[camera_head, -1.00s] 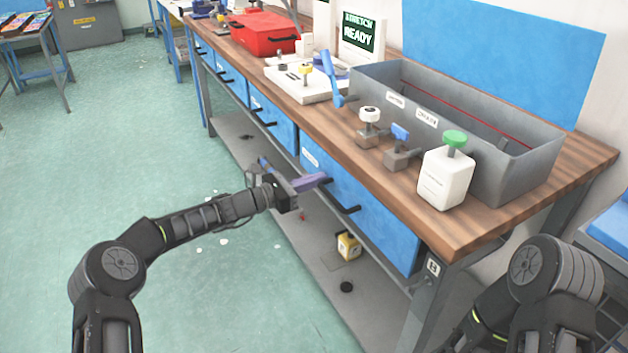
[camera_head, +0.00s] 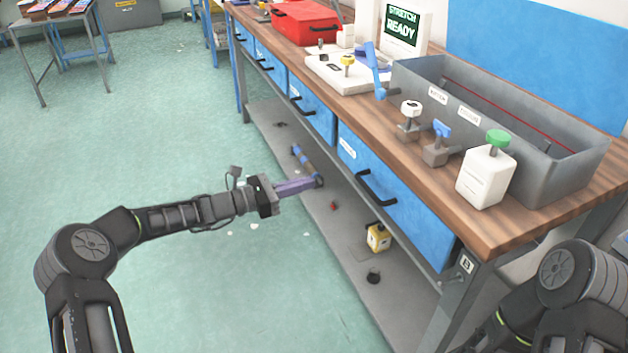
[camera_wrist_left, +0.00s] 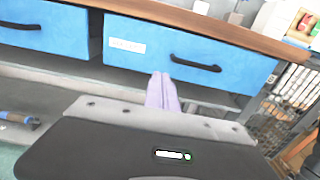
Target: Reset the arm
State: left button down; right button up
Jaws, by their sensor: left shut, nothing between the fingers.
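My left gripper (camera_head: 312,184) is shut and empty. Its purple fingers point right, toward the bench front, below the tabletop and over the lower shelf's edge. In the left wrist view the closed fingers (camera_wrist_left: 162,90) stand side by side before a blue drawer (camera_wrist_left: 190,50) with a black handle. That drawer also shows in the head view (camera_head: 405,215); it is shut. My left arm reaches in from the lower left. My right arm shows only at the lower right, and its gripper is out of view.
The wooden bench top (camera_head: 430,170) holds a grey bin (camera_head: 550,175), a white bottle with green cap (camera_head: 487,175), small clamps, a white tray and a red box (camera_head: 305,22). The lower shelf (camera_head: 345,235) holds a yellow item (camera_head: 378,238).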

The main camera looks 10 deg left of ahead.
dwell(0.4)
pick_arm(q)
jog(key=s+d+f+m+g+y, duration=0.1)
jog(key=s+f+m+g+y, duration=0.2)
jog(key=f, duration=0.7)
jog(key=s+d+f+m+g+y, duration=0.1)
jog(key=s+f+m+y, duration=0.3)
jog(key=f, duration=0.7)
jog(key=s+d+f+m+g+y, duration=0.15)
jog(key=s+f+m, duration=0.35)
jog(key=s+f, duration=0.55)
jog(key=s+d+f+m+g+y, duration=0.15)
jog(key=s+m, duration=0.35)
jog(key=s, duration=0.8)
jog(key=s+d+f+m+g+y, duration=0.15)
jog(key=s+m, duration=0.35)
jog(key=s, duration=0.8)
notch_tip(320, 180, up, 16)
jog(key=w+p, duration=0.1)
jog(key=p, duration=1.4)
jog(key=shift+f+m, duration=0.15)
jog(key=shift+m, duration=0.15)
